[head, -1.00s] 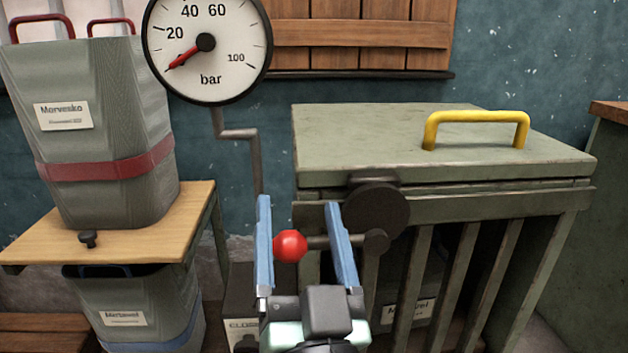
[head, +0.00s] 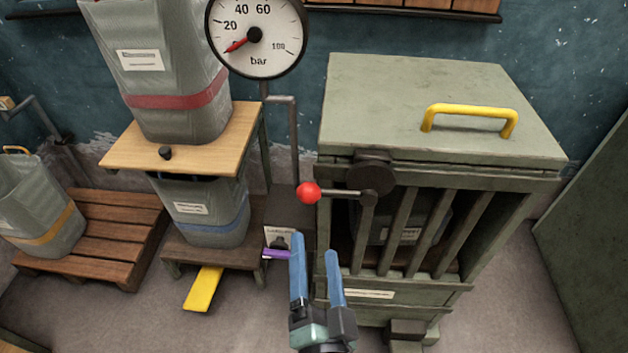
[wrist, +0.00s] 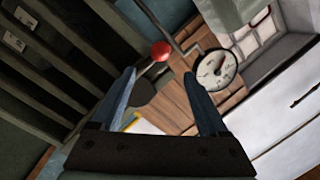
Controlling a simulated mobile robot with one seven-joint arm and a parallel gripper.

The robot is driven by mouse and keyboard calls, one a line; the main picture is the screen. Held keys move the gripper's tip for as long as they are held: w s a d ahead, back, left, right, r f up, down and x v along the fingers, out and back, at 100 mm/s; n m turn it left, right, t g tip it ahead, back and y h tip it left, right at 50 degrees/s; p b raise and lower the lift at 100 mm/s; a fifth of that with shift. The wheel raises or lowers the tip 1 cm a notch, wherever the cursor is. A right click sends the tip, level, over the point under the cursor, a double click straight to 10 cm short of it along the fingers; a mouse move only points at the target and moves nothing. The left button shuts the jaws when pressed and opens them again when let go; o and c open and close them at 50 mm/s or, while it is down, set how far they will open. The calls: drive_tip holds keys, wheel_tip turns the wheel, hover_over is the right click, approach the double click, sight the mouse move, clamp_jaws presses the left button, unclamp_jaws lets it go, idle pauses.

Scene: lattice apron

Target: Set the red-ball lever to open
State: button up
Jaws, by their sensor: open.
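The red ball (head: 308,193) sits at the left end of a dark lever arm (head: 340,192). The arm runs roughly level to a pivot on the front of a grey-green slatted cabinet (head: 440,110), by a dark round disc (head: 372,172). My gripper (head: 314,245) is open and empty, below the ball in the head view, with blue fingers pointing up. In the wrist view the red ball (wrist: 160,51) shows beyond the fingertips, near the gap between them (wrist: 158,75). The ball appears to be outside the fingers. The lever's open mark cannot be made out.
A pressure gauge (head: 256,38) hangs behind. A yellow handle (head: 468,115) tops the cabinet. Left stand a wooden shelf (head: 120,158) with bins, a yellow pedal (head: 203,289) and a pallet (head: 120,225) with another bin. A purple tab (head: 277,254) is near my gripper. Open floor lies in front.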

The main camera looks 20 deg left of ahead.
sight(311, 199)
drive_tip(key=p+x, duration=0.2)
drive_tip(key=x, duration=1)
drive_tip(key=shift+w+a, duration=0.2)
drive_tip(key=shift+w, duration=0.15)
drive_tip(key=c, duration=1.2)
drive_tip(key=shift+p, duration=0.3)
clamp_jaws()
drive_tip(key=shift+r, duration=0.3)
